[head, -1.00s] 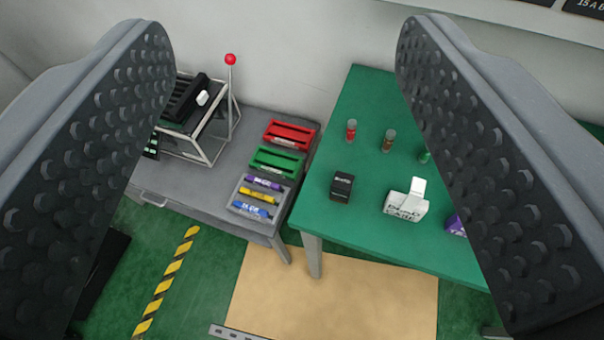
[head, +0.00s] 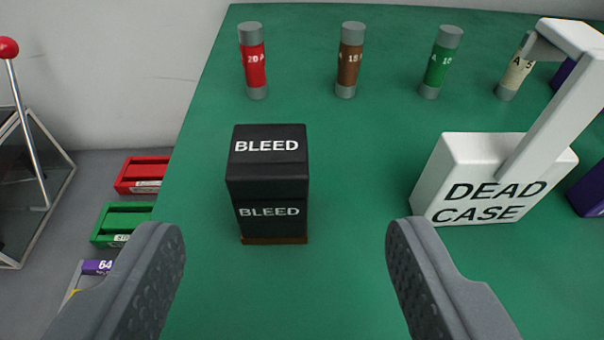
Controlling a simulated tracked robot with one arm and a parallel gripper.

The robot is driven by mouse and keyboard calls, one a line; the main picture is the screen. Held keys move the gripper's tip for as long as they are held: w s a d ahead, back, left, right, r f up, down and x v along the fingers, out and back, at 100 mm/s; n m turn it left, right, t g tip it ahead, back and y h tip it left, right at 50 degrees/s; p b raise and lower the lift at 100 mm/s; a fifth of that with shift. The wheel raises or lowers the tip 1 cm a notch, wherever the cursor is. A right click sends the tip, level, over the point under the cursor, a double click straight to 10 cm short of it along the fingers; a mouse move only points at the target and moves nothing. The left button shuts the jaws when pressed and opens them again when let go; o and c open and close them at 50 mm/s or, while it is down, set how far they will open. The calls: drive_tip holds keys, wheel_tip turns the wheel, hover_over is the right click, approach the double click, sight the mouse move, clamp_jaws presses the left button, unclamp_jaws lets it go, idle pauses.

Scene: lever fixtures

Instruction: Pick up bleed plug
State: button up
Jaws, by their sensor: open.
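The bleed plug (head: 267,185) is a black block marked BLEED on its top and front, with a thin brown base. It stands upright on the green table (head: 350,285), left of the picture's middle. My gripper (head: 288,245) is open and empty. Its two dark ribbed fingers show at the lower left and lower right. The plug appears between and beyond the fingers, nearer the left one. It looks apart from both fingers.
A white DEAD CASE block (head: 485,178) with a raised arm stands right of the plug. Red (head: 254,65), brown (head: 348,62), green (head: 440,65) and cream (head: 514,75) fuses stand behind. Left, a lower grey surface holds coloured trays (head: 142,175) and a red-knobbed lever (head: 10,48).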

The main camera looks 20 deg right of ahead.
sight(270, 141)
drive_tip(key=x, duration=0.5)
drive_tip(key=shift+b, duration=0.4)
drive_tip(key=shift+a+b+x, duration=0.2)
drive_tip(key=shift+b+x, duration=0.2)
drive_tip(key=shift+x, duration=0.75)
drive_tip(key=shift+a+b+x, duration=0.2)
drive_tip(key=shift+b+x, duration=0.15)
drive_tip(key=shift+x, duration=0.8)
drive_tip(key=shift+w+f, duration=0.15)
drive_tip(key=shift+w, duration=0.35)
drive_tip(key=c, duration=1.1)
